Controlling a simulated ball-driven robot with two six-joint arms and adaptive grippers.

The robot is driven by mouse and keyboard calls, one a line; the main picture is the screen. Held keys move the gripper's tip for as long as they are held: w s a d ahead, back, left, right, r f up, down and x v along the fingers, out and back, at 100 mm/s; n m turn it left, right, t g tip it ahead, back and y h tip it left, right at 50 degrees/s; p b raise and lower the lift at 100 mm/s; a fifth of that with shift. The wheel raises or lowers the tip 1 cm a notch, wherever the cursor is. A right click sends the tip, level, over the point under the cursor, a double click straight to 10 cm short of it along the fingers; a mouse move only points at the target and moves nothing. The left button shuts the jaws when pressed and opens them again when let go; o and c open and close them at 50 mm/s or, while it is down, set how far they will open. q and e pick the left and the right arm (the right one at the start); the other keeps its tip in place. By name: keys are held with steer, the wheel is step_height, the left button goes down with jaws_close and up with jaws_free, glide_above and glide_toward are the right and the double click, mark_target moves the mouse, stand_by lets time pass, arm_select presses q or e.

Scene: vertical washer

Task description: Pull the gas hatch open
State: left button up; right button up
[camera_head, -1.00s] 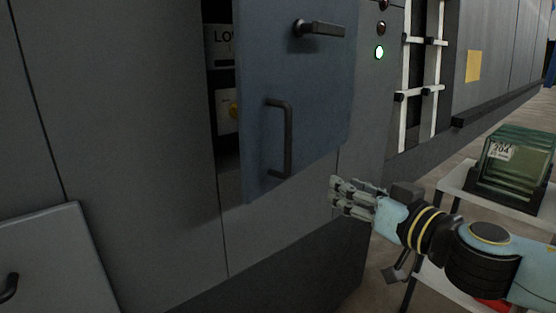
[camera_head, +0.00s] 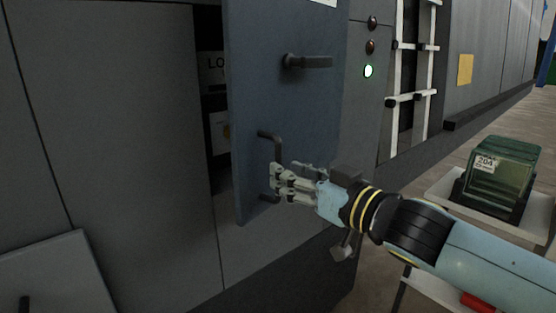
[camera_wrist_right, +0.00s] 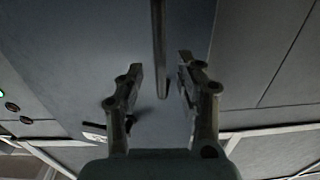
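The gas hatch (camera_head: 250,95) is a blue-grey panel door that stands ajar, with a dark gap along its left edge. It has a dark vertical pull handle (camera_head: 277,148) low down and a dark lever handle (camera_head: 308,62) higher up. My right gripper (camera_head: 281,183) is at the lower part of the pull handle and covers some of it. In the right wrist view, the fingers of my right gripper (camera_wrist_right: 160,68) are apart, and the handle bar (camera_wrist_right: 159,45) lies between the fingertips without clear contact. My left gripper is not in view.
Behind the gap, partly hidden labelled parts (camera_head: 217,65) show. A lit green lamp (camera_head: 368,71) is beside the hatch. A grey panel (camera_head: 50,270) leans out at lower left.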

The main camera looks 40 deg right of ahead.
mark_target(279, 195)
steer(key=shift+w+a+b, duration=0.2)
steer(key=shift+w+b, duration=0.55)
steer(key=shift+w, duration=1.1)
jaws_close()
